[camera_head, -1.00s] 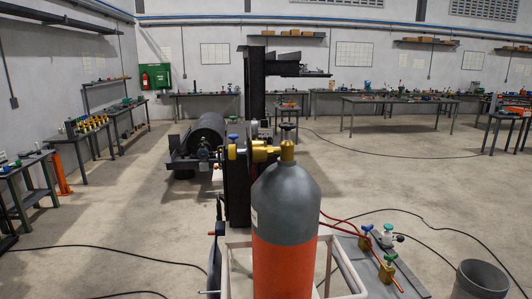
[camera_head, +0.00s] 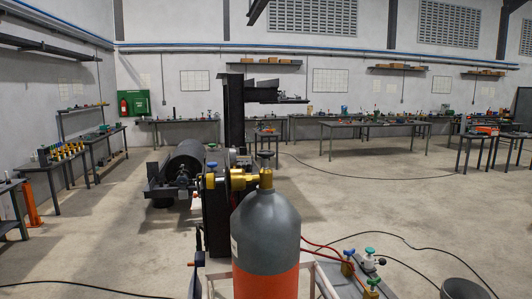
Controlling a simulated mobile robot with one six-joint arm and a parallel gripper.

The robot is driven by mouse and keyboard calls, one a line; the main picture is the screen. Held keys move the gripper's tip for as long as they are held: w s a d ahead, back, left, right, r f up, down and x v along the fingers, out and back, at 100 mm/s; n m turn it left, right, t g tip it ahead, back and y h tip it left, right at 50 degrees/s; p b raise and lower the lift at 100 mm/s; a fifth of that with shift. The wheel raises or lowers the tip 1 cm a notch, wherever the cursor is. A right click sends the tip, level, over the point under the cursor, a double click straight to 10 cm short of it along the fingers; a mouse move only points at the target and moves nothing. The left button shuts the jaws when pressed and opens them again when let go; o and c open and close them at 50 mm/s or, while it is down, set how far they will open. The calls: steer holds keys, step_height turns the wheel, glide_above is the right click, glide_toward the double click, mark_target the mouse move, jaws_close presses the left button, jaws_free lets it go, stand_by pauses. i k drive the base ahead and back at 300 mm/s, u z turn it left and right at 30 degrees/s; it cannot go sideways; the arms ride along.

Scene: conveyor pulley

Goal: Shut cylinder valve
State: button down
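The gas cylinder (camera_head: 266,235) stands upright at the bottom centre of the head view, with a grey shoulder and an orange body. Its lower part is cut off by the frame. The brass cylinder valve (camera_head: 265,179) sits on its top, with a dark round handwheel (camera_head: 265,154) above. A brass fitting with a gauge and a blue knob (camera_head: 212,165) reaches left from the valve. I cannot tell from this view whether the valve is open or shut. My gripper is not in view.
A pale frame (camera_head: 318,278) surrounds the cylinder. Red hoses (camera_head: 325,248) run right to small knobbed valves (camera_head: 347,262). A grey bin (camera_head: 462,289) is at bottom right. A large dark roller (camera_head: 184,158) stands behind left. Black cables cross the otherwise open floor (camera_head: 400,205).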

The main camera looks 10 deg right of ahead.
mark_target(265, 154)
steer(key=u, duration=4.6)
steer(key=i, duration=0.1)
steer(key=z, duration=2.9)
steer(key=k, duration=1.25)
steer(key=z, duration=0.35)
